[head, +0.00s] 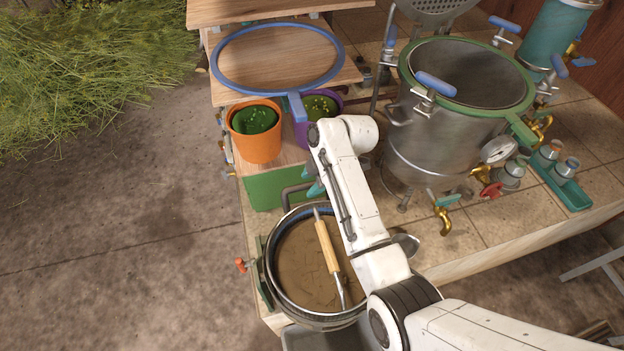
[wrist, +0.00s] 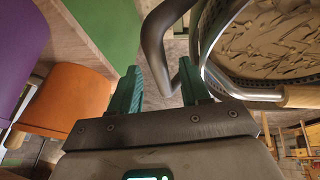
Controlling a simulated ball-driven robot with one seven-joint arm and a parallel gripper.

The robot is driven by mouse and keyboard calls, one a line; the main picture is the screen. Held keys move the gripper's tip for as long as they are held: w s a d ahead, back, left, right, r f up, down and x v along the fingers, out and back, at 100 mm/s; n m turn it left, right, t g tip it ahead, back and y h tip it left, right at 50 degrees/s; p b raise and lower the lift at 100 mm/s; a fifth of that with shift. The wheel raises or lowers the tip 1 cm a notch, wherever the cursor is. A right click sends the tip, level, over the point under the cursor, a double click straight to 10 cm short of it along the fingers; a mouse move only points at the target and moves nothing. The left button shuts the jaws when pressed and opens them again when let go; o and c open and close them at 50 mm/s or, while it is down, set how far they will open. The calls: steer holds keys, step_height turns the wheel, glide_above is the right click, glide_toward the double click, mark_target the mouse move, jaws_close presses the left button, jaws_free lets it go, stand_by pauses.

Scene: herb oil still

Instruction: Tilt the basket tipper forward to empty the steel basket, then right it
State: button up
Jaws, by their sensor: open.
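The steel basket (head: 275,283) sits at the front left of the worktop, upright and filled with a flat brown mass. A wooden grip (head: 326,246) lies across its top. The basket shows at the upper right of the wrist view (wrist: 235,85). The basket tipper's dark bent bar (head: 291,191) rises at the basket's far side; in the wrist view the bar (wrist: 155,40) passes beyond my fingertips, nearer the right finger. In the head view my gripper (head: 314,181) is partly hidden behind my arm.
A green panel (head: 265,190) stands beside the bar. A large steel still (head: 425,140) with taps stands right. An orange knob (head: 240,265) sticks out left of the basket.

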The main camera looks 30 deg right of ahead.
jaws_close()
stand_by(0.5)
